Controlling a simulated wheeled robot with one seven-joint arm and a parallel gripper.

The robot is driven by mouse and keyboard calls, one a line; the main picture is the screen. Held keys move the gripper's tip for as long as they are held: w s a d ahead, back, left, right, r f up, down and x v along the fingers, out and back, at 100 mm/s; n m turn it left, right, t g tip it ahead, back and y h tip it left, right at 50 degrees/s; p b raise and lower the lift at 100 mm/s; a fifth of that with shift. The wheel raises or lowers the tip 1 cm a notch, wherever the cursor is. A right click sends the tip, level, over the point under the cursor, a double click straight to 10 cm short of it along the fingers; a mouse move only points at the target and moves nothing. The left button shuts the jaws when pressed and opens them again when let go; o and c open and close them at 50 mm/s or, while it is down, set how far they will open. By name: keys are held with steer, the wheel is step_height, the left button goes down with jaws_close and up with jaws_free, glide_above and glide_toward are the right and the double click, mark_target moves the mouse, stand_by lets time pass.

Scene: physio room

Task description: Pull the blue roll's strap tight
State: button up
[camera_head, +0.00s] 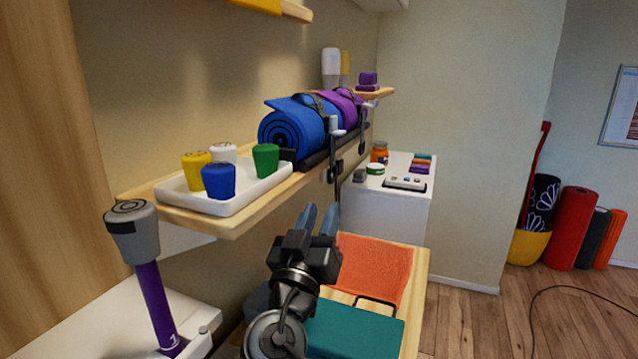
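The blue roll (283,134) lies on the wooden wall shelf with its spiral end facing me. A dark strap (318,104) goes around it near its far end. A light grey piece (336,116) sits at the roll's front side, and a dark strap tail with a pale end (331,174) appears to hang below the shelf edge. How tight the strap is cannot be told. My gripper (319,217) is below and in front of the shelf, fingers pointing up and away. Its two blue-grey fingers are apart with nothing visible between them. It is clear of the strap.
A purple roll (346,103) with its own strap lies behind the blue one. A white tray (222,204) with several coloured pots stands at the shelf's near end. A grey-topped purple stick (150,279) stands lower left. Orange (378,268) and teal (352,328) pieces lie below.

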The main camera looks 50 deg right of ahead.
mark_target(330, 183)
steer(key=shift+m+g, duration=0.3)
steer(key=shift+m, duration=0.1)
steer(key=p+x, duration=0.1)
steer(key=x, duration=0.2)
steer(key=r+p+x, duration=0.1)
steer(key=x, duration=0.3)
steer(key=shift+a+r, duration=0.15)
steer(key=shift+a, duration=0.15)
steer(key=shift+w+d+r+p, duration=0.1)
steer(key=shift+w+d+p, duration=0.1)
steer(key=shift+d+p, duration=0.3)
